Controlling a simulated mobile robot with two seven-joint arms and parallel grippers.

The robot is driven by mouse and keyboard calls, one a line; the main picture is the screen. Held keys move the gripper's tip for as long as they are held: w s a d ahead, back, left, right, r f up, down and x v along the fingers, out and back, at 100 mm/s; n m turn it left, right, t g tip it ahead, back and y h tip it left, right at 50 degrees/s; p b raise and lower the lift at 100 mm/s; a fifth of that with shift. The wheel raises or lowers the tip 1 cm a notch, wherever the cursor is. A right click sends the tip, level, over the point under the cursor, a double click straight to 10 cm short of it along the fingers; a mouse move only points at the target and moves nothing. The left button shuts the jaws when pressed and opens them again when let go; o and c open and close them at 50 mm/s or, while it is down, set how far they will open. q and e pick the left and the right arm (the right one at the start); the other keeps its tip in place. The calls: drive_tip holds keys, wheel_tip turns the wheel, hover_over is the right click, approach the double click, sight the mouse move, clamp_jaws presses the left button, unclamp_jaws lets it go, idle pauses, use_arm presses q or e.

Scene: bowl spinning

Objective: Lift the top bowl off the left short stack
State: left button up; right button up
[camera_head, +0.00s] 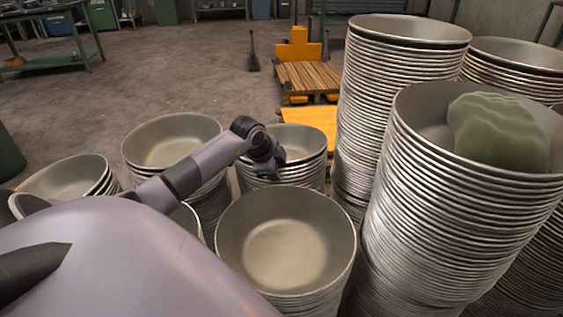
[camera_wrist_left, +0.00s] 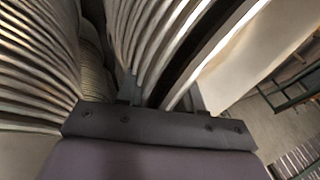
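Several short stacks of grey metal bowls stand left of the tall ones. My left gripper (camera_head: 266,168) is at the left front rim of the top bowl (camera_head: 302,140) of the back middle short stack. In the left wrist view the fingers of this gripper (camera_wrist_left: 162,92) stand apart, with bowl rims (camera_wrist_left: 150,40) running close between and beyond them. Whether they touch a rim is hidden. Another short stack, with a wide top bowl (camera_head: 172,140), stands to its left, partly behind my arm. I cannot tell which one is meant. My right gripper is not in view.
A near short stack (camera_head: 287,240) stands in front of the gripper. Tall bowl stacks (camera_head: 385,110) rise close on the right, one holding a green lump (camera_head: 498,132). A far-left stack (camera_head: 65,178) is partly hidden. A yellow pallet truck (camera_head: 300,50) stands behind on open floor.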

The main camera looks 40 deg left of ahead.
use_arm(q)
clamp_jaws()
drive_tip(key=shift+d, duration=0.15)
idle(1.1)
drive_tip(key=shift+w+r, duration=0.1)
